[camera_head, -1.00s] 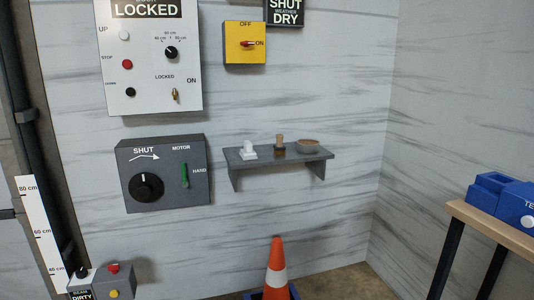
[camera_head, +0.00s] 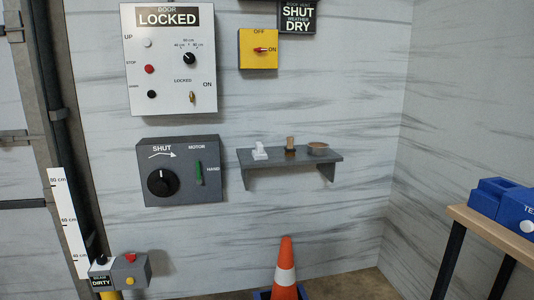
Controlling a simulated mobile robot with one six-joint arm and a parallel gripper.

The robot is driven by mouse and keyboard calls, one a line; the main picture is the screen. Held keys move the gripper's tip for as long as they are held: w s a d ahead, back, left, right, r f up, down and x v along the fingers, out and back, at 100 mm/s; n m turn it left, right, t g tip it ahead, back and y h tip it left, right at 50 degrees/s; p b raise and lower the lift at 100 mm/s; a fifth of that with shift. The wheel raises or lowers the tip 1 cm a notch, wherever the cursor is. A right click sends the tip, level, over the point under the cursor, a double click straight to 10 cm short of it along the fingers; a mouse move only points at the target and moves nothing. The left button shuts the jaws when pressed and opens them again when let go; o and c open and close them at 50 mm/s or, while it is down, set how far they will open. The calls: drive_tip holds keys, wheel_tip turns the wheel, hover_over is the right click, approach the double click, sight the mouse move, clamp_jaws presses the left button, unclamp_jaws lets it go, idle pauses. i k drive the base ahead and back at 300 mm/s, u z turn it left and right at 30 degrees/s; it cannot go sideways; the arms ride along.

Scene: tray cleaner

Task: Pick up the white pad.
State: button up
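The white pad (camera_head: 260,151) appears to be the small white block with a raised grip at the left end of a grey wall shelf (camera_head: 290,160). It stands apart from a brown wooden-handled item (camera_head: 290,145) in the middle of the shelf and a shallow brown bowl (camera_head: 318,148) at its right end. Nothing is touching the white pad. My gripper is not in view.
A grey motor box (camera_head: 180,170) is on the wall left of the shelf, with a yellow switch (camera_head: 258,48) above. An orange cone (camera_head: 286,270) stands below the shelf. A table (camera_head: 490,226) with blue boxes (camera_head: 505,203) is at right.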

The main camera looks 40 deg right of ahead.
sight(259, 155)
drive_tip(key=u, duration=0.1)
drive_tip(key=i, duration=0.95)
drive_tip(key=z, duration=0.05)
